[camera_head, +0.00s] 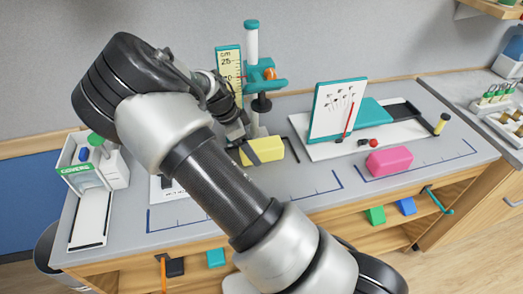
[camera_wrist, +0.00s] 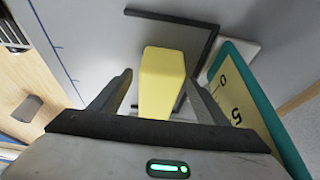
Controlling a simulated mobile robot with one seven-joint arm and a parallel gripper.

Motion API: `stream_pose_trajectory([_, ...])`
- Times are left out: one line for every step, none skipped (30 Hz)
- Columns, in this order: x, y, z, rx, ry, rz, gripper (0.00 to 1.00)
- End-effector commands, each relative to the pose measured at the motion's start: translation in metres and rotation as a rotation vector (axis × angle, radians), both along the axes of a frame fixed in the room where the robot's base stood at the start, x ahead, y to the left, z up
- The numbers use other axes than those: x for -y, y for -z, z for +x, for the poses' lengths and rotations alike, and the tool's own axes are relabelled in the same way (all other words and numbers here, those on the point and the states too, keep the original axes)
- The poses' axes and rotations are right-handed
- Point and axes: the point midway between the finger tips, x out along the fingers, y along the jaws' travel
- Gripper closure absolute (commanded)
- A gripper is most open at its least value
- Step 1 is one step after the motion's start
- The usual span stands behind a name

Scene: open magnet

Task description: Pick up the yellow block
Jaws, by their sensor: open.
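The yellow block (camera_head: 268,151) stands on the grey bench top beside the ruler stand in the head view. In the wrist view the yellow block (camera_wrist: 161,82) lies between the two open fingers of my gripper (camera_wrist: 160,92), with a visible space on each side. In the head view my gripper (camera_head: 243,140) is at the block's left end, and a dark finger crosses the block's front. Part of the block is hidden by the finger. I cannot tell from these views whether a finger touches it.
A teal-framed cm ruler (camera_head: 229,72) and a teal stand (camera_head: 262,85) rise close behind my gripper; the ruler's edge (camera_wrist: 255,110) is near the right finger. A pink block (camera_head: 390,161) and a white board (camera_head: 338,108) are to the right. A covers box (camera_head: 85,172) is at left.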

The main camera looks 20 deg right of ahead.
Motion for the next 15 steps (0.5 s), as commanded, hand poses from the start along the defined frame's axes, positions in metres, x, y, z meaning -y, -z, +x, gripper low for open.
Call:
stream_pose_trajectory([-0.0001, -0.0002, 0.0, 0.0, 0.0, 0.0, 0.31])
stream_pose_trajectory([-0.0001, -0.0002, 0.0, 0.0, 0.0, 0.0, 0.35])
stream_pose_trajectory([-0.0002, -0.0002, -0.0001, 0.0, 0.0, 0.0, 0.41])
stream_pose_trajectory([-0.0002, -0.0002, -0.0001, 0.0, 0.0, 0.0, 0.46])
stream_pose_trajectory([-0.0001, -0.0003, 0.0, 0.0, 0.0, 0.0, 0.52])
stream_pose_trajectory([-0.0002, -0.0003, -0.0001, 0.0, 0.0, 0.0, 0.58])
stream_pose_trajectory([-0.0002, -0.0003, 0.0, 0.0, 0.0, 0.0, 0.63])
stream_pose_trajectory([-0.0002, -0.0003, -0.0001, 0.0, 0.0, 0.0, 0.68])
stream_pose_trajectory([-0.0002, -0.0003, -0.0001, 0.0, 0.0, 0.0, 0.75])
stream_pose_trajectory([-0.0002, -0.0005, 0.0, 0.0, 0.0, 0.0, 0.75])
stream_pose_trajectory([-0.0002, -0.0005, 0.0, 0.0, 0.0, 0.0, 0.75])
stream_pose_trajectory([-0.0002, -0.0005, 0.0, 0.0, 0.0, 0.0, 0.75])
stream_pose_trajectory([-0.0002, -0.0006, 0.0, 0.0, 0.0, 0.0, 0.75])
stream_pose_trajectory([-0.0002, -0.0006, 0.0, 0.0, 0.0, 0.0, 0.75])
stream_pose_trajectory([-0.0002, -0.0006, 0.0, 0.0, 0.001, 0.0, 0.75])
